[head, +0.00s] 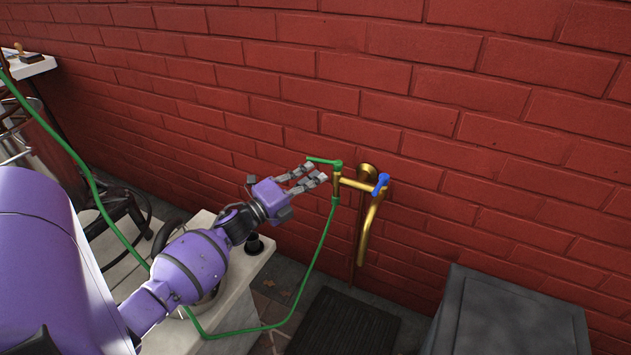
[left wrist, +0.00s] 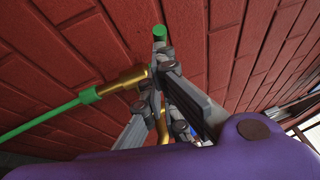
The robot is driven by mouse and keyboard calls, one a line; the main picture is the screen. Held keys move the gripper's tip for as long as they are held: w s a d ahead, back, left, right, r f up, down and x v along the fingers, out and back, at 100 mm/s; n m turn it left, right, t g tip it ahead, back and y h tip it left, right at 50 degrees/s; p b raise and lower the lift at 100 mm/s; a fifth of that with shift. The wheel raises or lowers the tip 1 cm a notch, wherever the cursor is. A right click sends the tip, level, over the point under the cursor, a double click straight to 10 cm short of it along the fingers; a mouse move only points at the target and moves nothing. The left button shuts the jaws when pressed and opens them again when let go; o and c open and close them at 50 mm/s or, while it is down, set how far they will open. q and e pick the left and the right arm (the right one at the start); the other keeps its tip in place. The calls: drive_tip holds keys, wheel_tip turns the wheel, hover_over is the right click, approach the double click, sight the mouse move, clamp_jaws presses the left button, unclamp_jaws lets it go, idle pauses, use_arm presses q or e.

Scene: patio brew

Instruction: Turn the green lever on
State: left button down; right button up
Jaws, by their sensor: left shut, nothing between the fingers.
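The green lever (head: 325,162) sits on top of the left end of a brass tap (head: 352,184) on the red brick wall. It points left in the head view, above my fingers. A blue lever (head: 381,183) is on the tap's right end. My left gripper (head: 318,172) is shut and empty, its fingertips just beside and a little below the green lever. In the left wrist view the green lever's tip (left wrist: 159,32) shows just beyond the fingertips (left wrist: 163,62). I cannot tell whether they touch. My right gripper is not in view.
A green hose (head: 318,248) hangs from the tap's left outlet and loops down past a pale stone counter (head: 252,272). A dark box (head: 508,318) stands at the lower right. A dark mat (head: 345,325) lies on the floor below the tap.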

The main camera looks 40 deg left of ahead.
use_arm(q)
drive_tip(key=shift+w+a, duration=0.2)
drive_tip(key=shift+a, duration=0.3)
drive_tip(key=shift+r, duration=0.1)
idle(0.3)
wheel_tip(320, 180, up, 10)
idle(0.4)
